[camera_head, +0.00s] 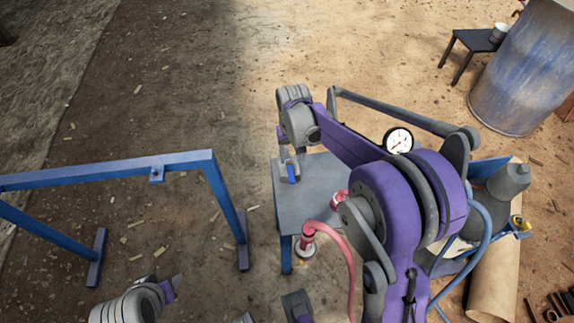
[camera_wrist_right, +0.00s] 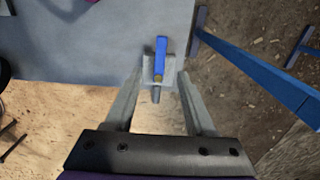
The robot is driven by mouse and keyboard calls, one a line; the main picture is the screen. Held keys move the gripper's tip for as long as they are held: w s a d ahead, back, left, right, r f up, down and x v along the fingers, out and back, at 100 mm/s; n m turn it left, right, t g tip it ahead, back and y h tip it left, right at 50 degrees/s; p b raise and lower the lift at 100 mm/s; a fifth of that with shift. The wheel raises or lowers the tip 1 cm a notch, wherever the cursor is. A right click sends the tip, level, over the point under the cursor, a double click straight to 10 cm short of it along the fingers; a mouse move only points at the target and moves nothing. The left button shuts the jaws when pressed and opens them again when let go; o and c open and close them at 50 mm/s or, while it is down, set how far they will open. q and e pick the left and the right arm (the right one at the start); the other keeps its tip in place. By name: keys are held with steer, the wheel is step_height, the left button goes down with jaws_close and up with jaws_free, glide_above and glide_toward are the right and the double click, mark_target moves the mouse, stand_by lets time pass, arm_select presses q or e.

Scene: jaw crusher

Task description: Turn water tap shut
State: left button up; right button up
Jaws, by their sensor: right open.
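The water tap (camera_wrist_right: 157,91) is a small metal fitting at the edge of a grey panel, with a blue lever (camera_wrist_right: 161,56) that points away from my wrist, roughly in line with the metal stub. In the head view the blue lever (camera_head: 291,173) shows just below my right gripper (camera_head: 290,158). In the right wrist view the gripper (camera_wrist_right: 161,80) is open, with one finger on each side of the tap. I cannot tell whether either finger touches it. My left gripper (camera_head: 172,287) shows only in part at the lower left, away from the tap; its jaw opening is unclear.
The tap is at the grey-topped blue table (camera_head: 309,199). A blue frame (camera_head: 105,174) stands to the left. A pressure gauge (camera_head: 398,140), a pink hose (camera_head: 340,243) and a blue hose (camera_head: 478,250) are near my right arm. A blue drum (camera_head: 520,75) stands at upper right.

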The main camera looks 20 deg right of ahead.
mark_target(291, 174)
step_height(291, 174, down, 8)
steer(key=shift+w+f+b, duration=0.1)
steer(key=shift+f+b, duration=0.1)
steer(key=shift+b, duration=0.25)
jaws_close()
stand_by(1.3)
